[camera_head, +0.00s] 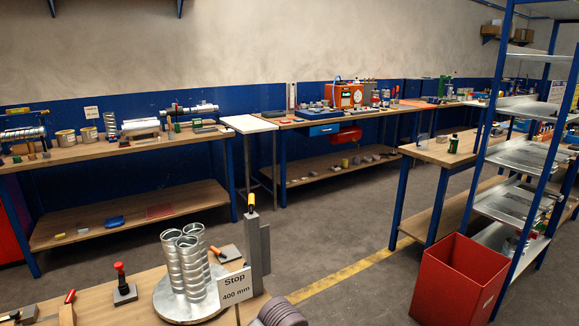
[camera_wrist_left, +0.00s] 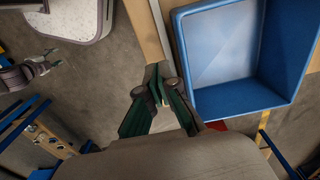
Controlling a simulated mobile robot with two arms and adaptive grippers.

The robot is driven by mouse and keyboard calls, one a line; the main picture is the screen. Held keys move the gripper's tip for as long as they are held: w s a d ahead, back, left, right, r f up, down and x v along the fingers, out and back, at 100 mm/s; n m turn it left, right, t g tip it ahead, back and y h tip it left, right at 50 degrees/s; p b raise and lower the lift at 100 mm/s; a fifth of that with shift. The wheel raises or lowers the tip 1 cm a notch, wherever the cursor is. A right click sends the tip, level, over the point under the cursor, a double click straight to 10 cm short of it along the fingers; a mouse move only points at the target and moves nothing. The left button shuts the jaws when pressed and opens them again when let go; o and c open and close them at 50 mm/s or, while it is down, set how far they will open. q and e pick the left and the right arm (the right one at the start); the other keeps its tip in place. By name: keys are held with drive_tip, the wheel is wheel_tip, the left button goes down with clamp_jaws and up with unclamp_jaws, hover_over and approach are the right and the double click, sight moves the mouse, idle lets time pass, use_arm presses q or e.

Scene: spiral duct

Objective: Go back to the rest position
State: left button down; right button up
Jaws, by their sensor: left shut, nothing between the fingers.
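In the left wrist view my left gripper (camera_wrist_left: 158,82) has its green-sided fingers brought together at the tips, with nothing between them. It hangs over the edge of a wooden surface (camera_wrist_left: 145,28), beside a blue bin (camera_wrist_left: 228,48) on the right. The bin looks empty. A dark jointed shape at the left of that view may be my right gripper (camera_wrist_left: 42,66); it is too small to tell its state. Several spiral ducts (camera_head: 190,262) stand upright on a round metal plate (camera_head: 172,300) on the front bench.
A "Stop 400 mm" sign (camera_head: 235,287) and a red-handled tool (camera_head: 122,285) are on the front bench. A red bin (camera_head: 455,285) stands by a blue-framed shelf rack (camera_head: 515,185) at right. A long workbench (camera_head: 130,150) lines the back wall. The floor between is clear.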

use_arm(q)
drive_tip(key=s+f+n+t+h, duration=0.1)
drive_tip(key=s+f+n+h, duration=0.2)
drive_tip(key=s, duration=0.9)
drive_tip(key=s+a+r+n+t+y, duration=0.1)
drive_tip(key=s+a+n, duration=0.2)
drive_tip(key=s+a, duration=0.5)
drive_tip(key=s+a+n+t+y, duration=0.2)
drive_tip(key=s+a+n, duration=0.25)
drive_tip(key=a, duration=0.75)
wheel_tip(320, 180, down, 26)
drive_tip(key=s+m+g, duration=0.1)
drive_tip(key=s+g, duration=0.1)
drive_tip(key=s+a+f+g, duration=0.1)
drive_tip(key=s+a+f, duration=0.1)
drive_tip(key=s+f, duration=1.3)
drive_tip(key=shift+s+a+f, duration=0.15)
drive_tip(key=shift+s+f, duration=0.15)
drive_tip(key=shift+s, duration=0.2)
use_arm(e)
drive_tip(key=shift+w+a+r, duration=0.1)
drive_tip(key=shift+w, duration=0.7)
